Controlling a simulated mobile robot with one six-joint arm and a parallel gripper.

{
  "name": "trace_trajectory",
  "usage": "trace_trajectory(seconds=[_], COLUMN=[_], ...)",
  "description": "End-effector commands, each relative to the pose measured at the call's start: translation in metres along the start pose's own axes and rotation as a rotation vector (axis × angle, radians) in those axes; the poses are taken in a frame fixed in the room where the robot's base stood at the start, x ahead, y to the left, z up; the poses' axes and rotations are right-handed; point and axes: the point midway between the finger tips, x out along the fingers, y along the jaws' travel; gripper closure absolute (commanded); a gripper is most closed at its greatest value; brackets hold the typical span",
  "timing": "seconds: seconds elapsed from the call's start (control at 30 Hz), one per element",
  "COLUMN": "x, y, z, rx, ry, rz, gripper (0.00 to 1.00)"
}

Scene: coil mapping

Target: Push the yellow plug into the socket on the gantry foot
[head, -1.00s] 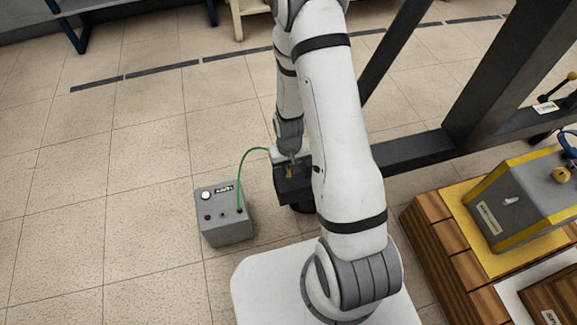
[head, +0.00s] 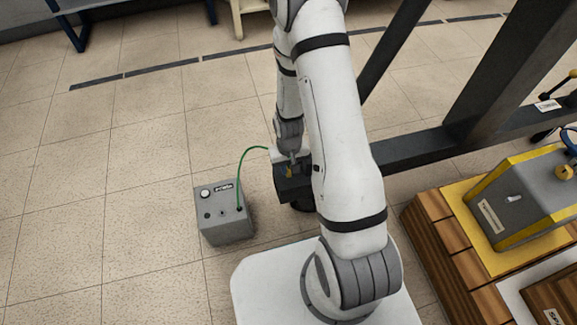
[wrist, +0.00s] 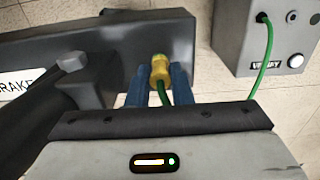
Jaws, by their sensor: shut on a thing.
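The yellow plug (wrist: 160,68) shows in the wrist view between the two blue fingers of my gripper (wrist: 161,80), which is shut on it. A green cable runs back from the plug. The plug's front end is at the dark gantry foot (wrist: 120,45); the socket is hidden, and I cannot tell how far the plug is in. In the head view, the plug (head: 290,172) is a small yellow patch over the end of the gantry foot (head: 293,187). My arm covers part of the foot.
A wooden pallet (head: 440,245) bearing a grey and yellow unit is at right. A dark beam (head: 415,152) runs right from my arm.

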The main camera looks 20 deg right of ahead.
Motion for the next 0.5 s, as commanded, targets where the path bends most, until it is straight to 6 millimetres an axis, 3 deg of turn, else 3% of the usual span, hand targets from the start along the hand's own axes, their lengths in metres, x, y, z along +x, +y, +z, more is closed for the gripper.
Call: trace_trajectory(seconds=[0.17,0.2,0.5], x=[0.0013,0.0013,0.0010], y=[0.0001,0.0001,0.0000], z=[0.0002,0.0003,0.0003], rx=[0.000,0.000,0.000], ry=[-0.001,-0.001,-0.001], rz=[0.000,0.000,0.000], gripper=[1.00,0.78,0.55])
